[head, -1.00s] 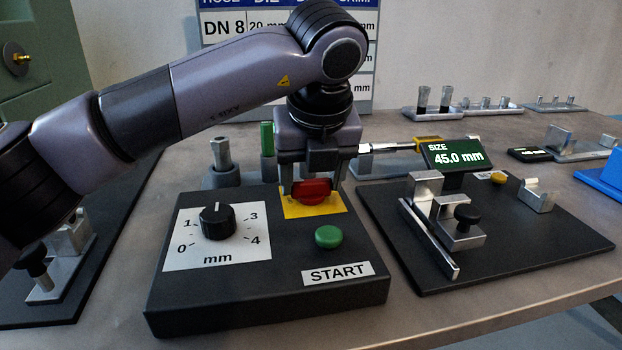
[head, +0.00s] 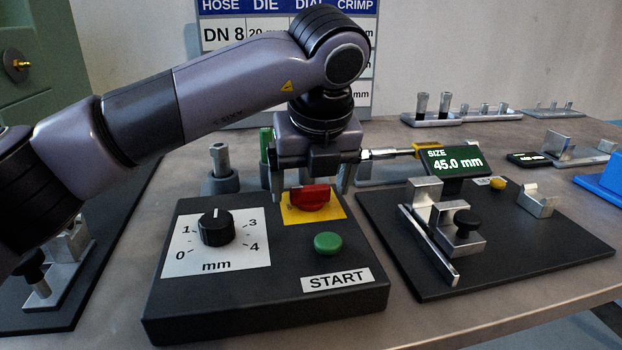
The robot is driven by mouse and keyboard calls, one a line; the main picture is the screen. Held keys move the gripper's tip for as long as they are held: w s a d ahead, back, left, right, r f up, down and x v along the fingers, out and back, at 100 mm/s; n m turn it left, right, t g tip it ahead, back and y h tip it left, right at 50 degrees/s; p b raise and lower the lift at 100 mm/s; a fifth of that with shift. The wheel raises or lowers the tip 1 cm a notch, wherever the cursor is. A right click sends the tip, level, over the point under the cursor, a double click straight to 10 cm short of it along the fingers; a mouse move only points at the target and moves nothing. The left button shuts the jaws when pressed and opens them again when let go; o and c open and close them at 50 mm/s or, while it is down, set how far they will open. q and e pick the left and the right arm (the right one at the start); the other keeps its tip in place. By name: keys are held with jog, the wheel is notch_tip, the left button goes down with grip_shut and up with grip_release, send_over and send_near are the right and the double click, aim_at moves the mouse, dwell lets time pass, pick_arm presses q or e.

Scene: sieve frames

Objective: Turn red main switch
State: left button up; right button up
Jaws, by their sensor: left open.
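The red main switch (head: 311,198) sits on a yellow plate (head: 329,213) at the back right of the black control box (head: 267,306). Its handle lies roughly sideways in the picture, slightly tilted. My left gripper (head: 309,190) points down just above and behind the switch. Its two fingers are spread wide, one on each side of the red handle, and hold nothing. Whether a finger touches the handle I cannot tell. My right gripper is not in view.
The box also carries a black dial (head: 215,228), a green button (head: 327,243) and a START label. To the right is a black plate (head: 540,248) with metal blocks and a size display (head: 455,161). Metal posts (head: 220,160) stand behind the box.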

pick_arm(q)
jog(key=v, duration=0.7)
jog(key=shift+s, duration=0.1)
